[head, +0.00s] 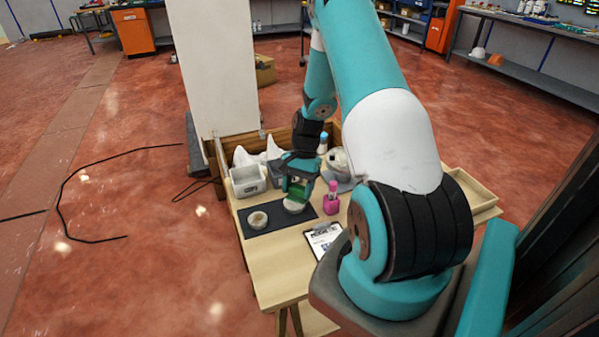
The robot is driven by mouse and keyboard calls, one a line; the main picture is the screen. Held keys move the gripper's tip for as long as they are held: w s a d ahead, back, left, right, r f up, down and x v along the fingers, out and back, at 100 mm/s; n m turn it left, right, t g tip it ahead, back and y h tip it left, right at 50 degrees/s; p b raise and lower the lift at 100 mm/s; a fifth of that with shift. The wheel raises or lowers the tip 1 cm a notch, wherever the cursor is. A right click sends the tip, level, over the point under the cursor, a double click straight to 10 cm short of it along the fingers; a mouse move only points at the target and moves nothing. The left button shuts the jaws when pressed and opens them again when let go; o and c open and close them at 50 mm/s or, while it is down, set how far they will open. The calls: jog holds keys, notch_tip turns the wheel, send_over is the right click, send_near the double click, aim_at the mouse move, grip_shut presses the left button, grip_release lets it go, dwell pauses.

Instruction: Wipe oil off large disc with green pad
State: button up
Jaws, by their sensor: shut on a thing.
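My gripper (297,188) points down over the dark mat (268,234) on the wooden table. It is shut on the green pad (297,190), which shows between its fingers. A pale round disc (294,207) lies on the mat directly below the gripper. The pad is at or just above this disc; I cannot tell if they touch. A second pale disc (258,221) lies on the mat to the left and looks slightly smaller. Oil on either disc is too small to make out.
A grey bin (247,183) and white crumpled material (258,154) stand behind the mat. A pink bottle (331,203) stands right of the mat, with a clipboard (322,240) in front. A tall white panel (215,70) rises behind the table (272,280). The table's front left is clear.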

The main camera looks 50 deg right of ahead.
jog(key=shift+r+p, duration=1.15)
jog(key=shift+r, duration=0.5)
